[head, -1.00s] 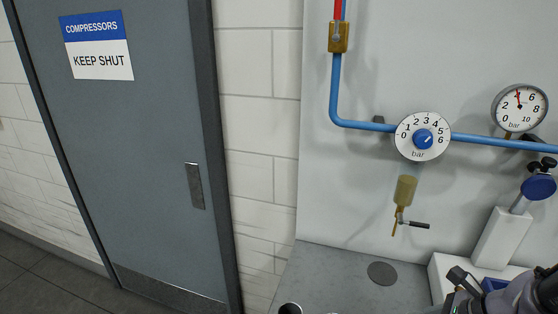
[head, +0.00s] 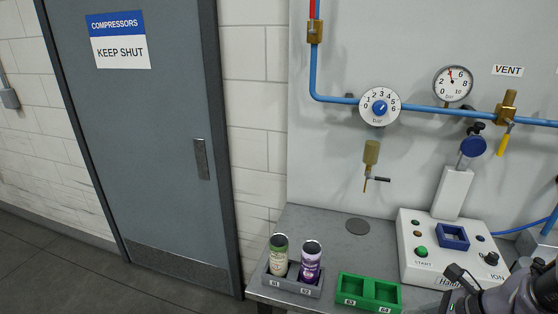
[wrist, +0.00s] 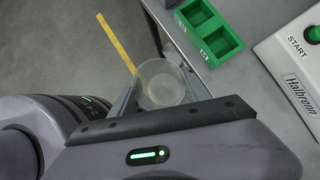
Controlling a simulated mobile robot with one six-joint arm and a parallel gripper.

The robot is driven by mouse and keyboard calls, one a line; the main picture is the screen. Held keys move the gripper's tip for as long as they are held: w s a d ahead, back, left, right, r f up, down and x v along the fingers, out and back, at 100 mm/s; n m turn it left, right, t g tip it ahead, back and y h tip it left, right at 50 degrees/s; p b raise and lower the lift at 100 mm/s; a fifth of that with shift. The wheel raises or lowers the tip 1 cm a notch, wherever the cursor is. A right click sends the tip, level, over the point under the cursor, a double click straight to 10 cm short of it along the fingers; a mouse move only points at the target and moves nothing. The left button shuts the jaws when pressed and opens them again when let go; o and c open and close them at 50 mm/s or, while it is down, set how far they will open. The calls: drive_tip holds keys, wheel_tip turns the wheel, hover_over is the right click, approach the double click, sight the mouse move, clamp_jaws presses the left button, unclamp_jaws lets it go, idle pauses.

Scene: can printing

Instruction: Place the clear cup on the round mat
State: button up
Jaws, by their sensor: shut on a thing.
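The clear cup (wrist: 161,84) is in my gripper (wrist: 160,100) in the wrist view, seen from above between the jaws. The gripper is shut on it, and the cup is held out over the floor beside the table's front edge. The round mat (head: 357,226) is a dark grey disc on the back of the table in the head view, below the small tap, with nothing on it. In the head view part of my arm shows at the lower right; the cup and the jaws are not visible there.
A grey rack (head: 292,284) with a green can (head: 279,256) and a purple can (head: 311,263) stands at the table's front left. A green empty rack (head: 369,291) is beside it. A white machine (head: 450,255) stands at the right. The tabletop around the mat is clear.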

drive_tip(key=w+a+f+n+g+h+b, duration=0.2)
drive_tip(key=w+a+f+n+g+b, duration=0.2)
drive_tip(key=a+n, duration=0.5)
drive_tip(key=w+a+f+n+g+h+b, duration=0.2)
drive_tip(key=w+a+f+n+g+b, duration=0.2)
drive_tip(key=n, duration=1.4)
drive_tip(key=a+f+g, duration=0.3)
drive_tip(key=a+f, duration=0.2)
drive_tip(key=shift+w+h, duration=0.3)
drive_tip(key=shift+d+f, duration=0.15)
